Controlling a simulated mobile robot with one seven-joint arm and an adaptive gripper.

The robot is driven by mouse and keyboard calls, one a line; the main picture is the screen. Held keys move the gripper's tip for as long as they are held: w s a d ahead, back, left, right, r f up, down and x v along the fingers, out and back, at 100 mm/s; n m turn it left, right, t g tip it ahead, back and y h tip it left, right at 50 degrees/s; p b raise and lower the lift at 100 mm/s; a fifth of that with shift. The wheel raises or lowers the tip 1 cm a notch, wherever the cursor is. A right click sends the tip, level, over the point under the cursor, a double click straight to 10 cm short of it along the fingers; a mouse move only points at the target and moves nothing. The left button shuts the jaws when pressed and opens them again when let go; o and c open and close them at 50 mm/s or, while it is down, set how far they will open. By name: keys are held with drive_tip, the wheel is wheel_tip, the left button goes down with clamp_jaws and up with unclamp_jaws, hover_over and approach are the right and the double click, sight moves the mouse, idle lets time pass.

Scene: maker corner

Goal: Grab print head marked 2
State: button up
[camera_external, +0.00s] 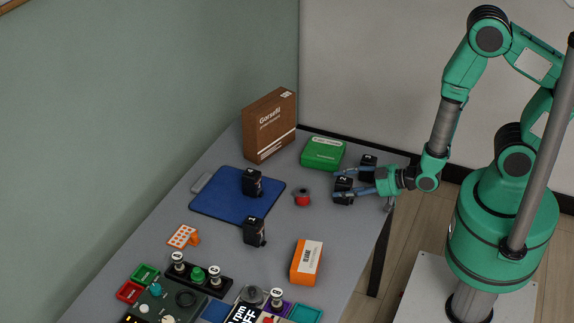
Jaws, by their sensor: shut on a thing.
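The black print head marked 2 (343,194) stands upright near the right edge of the grey table. My gripper (349,181) reaches in from the right and is shut on this print head, with a blue finger on its far side and one on its near side. The fingers and the small size of the view hide part of the contact. I cannot tell whether the print head is off the table.
Another black print head (368,159) stands close behind my gripper. A green box (322,153), a red spool (302,196) and an orange box (306,262) are nearby. One print head stands on the blue mat (220,208); one marked 1 (254,233) stands in front.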

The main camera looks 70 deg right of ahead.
drive_tip(key=shift+r, duration=0.15)
wheel_tip(320, 180, up, 10)
drive_tip(key=p, duration=0.3)
drive_tip(key=shift+w, duration=0.1)
idle(0.8)
